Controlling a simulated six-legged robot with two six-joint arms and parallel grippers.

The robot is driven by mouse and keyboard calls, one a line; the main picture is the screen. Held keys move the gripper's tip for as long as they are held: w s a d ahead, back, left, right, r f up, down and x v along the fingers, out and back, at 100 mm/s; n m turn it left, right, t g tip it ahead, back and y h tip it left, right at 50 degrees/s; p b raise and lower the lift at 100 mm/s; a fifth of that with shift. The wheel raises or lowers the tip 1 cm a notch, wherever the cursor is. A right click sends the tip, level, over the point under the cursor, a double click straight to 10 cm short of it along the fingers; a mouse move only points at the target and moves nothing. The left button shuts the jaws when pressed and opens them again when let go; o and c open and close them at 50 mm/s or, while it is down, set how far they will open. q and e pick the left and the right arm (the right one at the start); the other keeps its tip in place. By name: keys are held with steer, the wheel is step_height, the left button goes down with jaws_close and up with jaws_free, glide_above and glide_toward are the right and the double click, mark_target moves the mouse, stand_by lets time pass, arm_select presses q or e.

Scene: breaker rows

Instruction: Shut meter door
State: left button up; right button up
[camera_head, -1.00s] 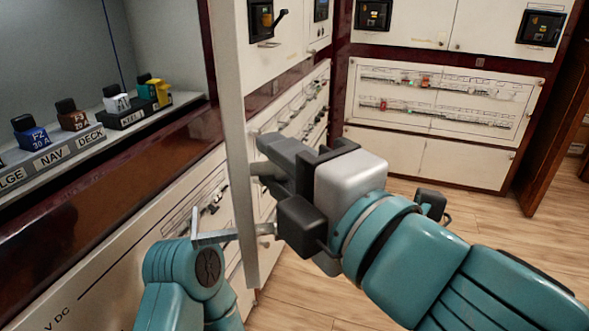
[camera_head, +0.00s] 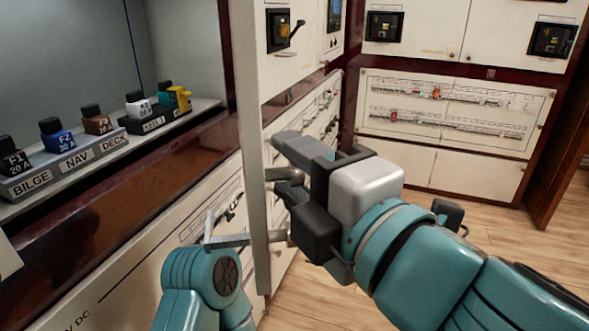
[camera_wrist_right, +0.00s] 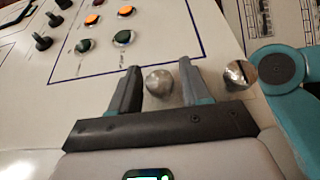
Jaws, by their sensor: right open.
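The meter door (camera_head: 251,110) stands open in the head view, seen nearly edge-on as a tall pale panel. A second, slotted metal knob (camera_wrist_right: 239,74) sits to the right.
Left of the door is an open compartment with labelled fuse blocks (camera_head: 80,160) on a ledge. White panels (camera_head: 450,110) stand at the back. Lights and switches (camera_wrist_right: 95,20) show in the wrist view. Wooden floor (camera_head: 440,225) is clear at right.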

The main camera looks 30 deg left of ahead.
steer(key=p+v, duration=0.5)
steer(key=v, duration=0.7)
